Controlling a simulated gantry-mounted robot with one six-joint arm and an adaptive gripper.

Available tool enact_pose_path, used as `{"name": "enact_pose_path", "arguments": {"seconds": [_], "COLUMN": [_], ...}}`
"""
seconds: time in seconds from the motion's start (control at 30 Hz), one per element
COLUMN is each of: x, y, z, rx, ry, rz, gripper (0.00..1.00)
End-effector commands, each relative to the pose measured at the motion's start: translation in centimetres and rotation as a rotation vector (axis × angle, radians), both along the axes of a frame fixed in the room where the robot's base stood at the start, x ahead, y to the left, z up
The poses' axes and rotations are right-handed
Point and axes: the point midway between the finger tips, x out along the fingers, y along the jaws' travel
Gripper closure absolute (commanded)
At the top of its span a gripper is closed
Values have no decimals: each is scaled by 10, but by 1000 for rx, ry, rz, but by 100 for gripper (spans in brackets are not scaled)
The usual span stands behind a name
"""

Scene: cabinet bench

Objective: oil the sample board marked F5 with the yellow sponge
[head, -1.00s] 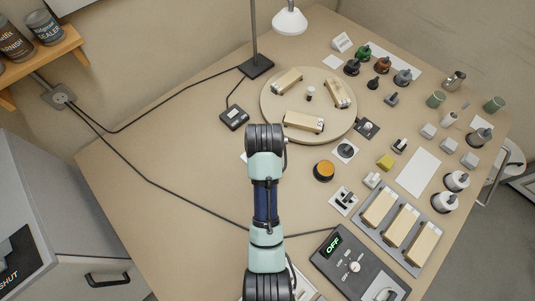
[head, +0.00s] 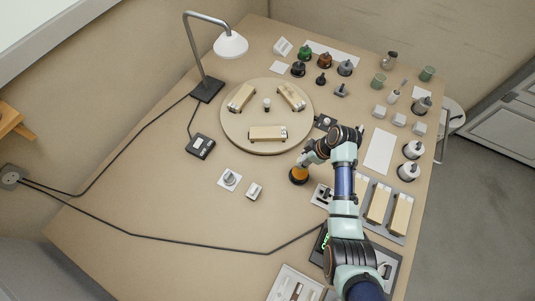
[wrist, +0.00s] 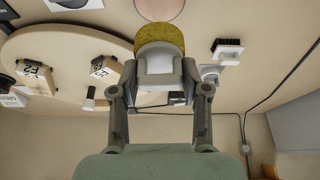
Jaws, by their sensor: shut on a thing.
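My gripper (wrist: 160,100) is shut on the light holder of the yellow sponge (wrist: 160,38), seen in the wrist view with the sponge beyond the fingertips. In the head view my gripper (head: 309,158) is low over the bench beside the orange-topped round dish (head: 299,175); the sponge is not distinguishable there. Several pale sample boards stand on the round turntable (head: 236,137), one at its front (head: 267,134).
A lamp (head: 207,88) stands behind the turntable. More boards (head: 378,204) lie on a grey tray at right. A cable crosses the clear bench at left.

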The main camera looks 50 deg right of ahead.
Motion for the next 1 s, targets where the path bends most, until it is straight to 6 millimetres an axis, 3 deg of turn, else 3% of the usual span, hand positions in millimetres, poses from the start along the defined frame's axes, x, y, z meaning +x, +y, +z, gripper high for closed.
{"name": "enact_pose_path", "arguments": {"seconds": [0.27,0.7,1.0], "x": [-3,-2,-2], "y": [-2,-2,-2], "z": [-8,-58,-61], "rx": [-1,-1,-2], "ry": [1,1,1], "rz": [2,2,1], "gripper": [82,82,82]}}
